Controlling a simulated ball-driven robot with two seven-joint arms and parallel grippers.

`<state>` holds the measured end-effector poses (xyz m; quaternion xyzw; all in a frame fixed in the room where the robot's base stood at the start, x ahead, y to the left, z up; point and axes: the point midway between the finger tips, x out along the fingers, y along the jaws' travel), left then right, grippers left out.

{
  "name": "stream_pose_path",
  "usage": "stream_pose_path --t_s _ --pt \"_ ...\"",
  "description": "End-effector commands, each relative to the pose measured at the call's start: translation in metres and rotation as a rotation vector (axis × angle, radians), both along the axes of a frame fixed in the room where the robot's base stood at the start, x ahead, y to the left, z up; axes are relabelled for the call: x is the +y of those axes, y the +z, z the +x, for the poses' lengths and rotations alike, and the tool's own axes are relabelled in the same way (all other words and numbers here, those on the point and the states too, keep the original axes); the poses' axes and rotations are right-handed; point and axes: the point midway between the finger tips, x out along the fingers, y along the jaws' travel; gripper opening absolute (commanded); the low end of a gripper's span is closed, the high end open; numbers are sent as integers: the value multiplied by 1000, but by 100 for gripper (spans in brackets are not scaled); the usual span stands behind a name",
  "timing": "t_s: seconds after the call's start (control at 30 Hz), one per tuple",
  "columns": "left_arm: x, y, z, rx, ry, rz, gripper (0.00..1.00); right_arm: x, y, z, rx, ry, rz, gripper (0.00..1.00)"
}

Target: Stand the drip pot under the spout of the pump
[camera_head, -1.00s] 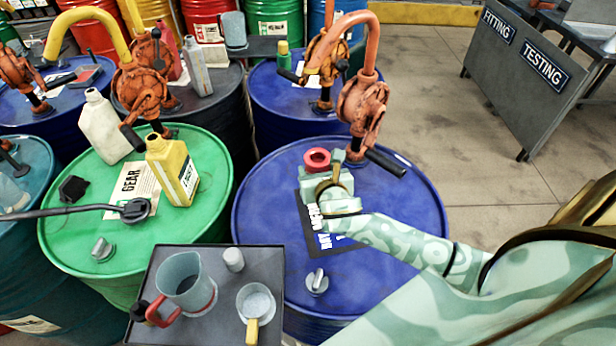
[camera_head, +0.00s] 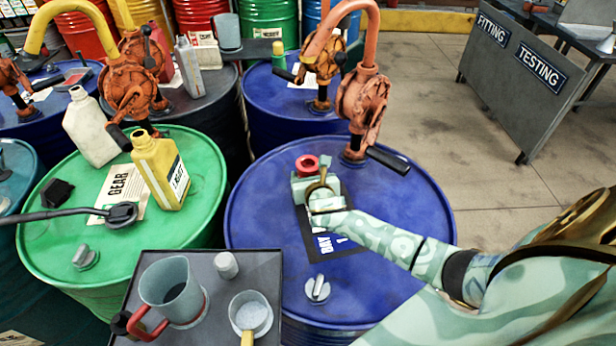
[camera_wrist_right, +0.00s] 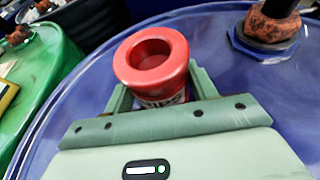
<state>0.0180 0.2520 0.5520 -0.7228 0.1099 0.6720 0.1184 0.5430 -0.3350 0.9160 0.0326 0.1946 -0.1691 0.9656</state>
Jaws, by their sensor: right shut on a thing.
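The drip pot is a small red pot (camera_head: 307,165) with a wide rim and a pale label, and it shows large in the right wrist view (camera_wrist_right: 152,62). My right gripper (camera_head: 318,184) is shut on it, with one pale green finger on each side. The pot is over the near blue drum (camera_head: 400,225); I cannot tell whether its base touches the top. The orange pump (camera_head: 361,105) stands on this drum, to the right of and behind the pot. Its curved spout (camera_head: 318,42) bends over to the left, high above the pot. My left gripper is out of view.
A dark label plate (camera_head: 345,250) and a grey cap (camera_head: 317,289) are on the blue drum. The pump's black-handled crank (camera_head: 388,160) sticks out right. A tray (camera_head: 215,265) with a jug and cups is in front. The green drum (camera_head: 90,245) carries bottles.

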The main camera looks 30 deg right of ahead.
Motion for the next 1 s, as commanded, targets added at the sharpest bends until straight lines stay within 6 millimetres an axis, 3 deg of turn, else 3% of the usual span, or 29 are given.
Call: stream_pose_path --t_s 0.17,0.2,0.23,0.27,0.63,1.0 --pt "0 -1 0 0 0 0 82 0 -2 0 -1 0 0 24" --pt "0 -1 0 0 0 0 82 0 -2 0 0 0 0 68" --pt "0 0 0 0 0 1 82 0 -2 0 0 0 0 76" --pt "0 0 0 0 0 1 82 0 -2 0 0 0 0 79" --pt "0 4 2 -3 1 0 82 2 5 -5 -1 2 0 79" --pt "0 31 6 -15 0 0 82 28 37 -76 1 3 1 79"
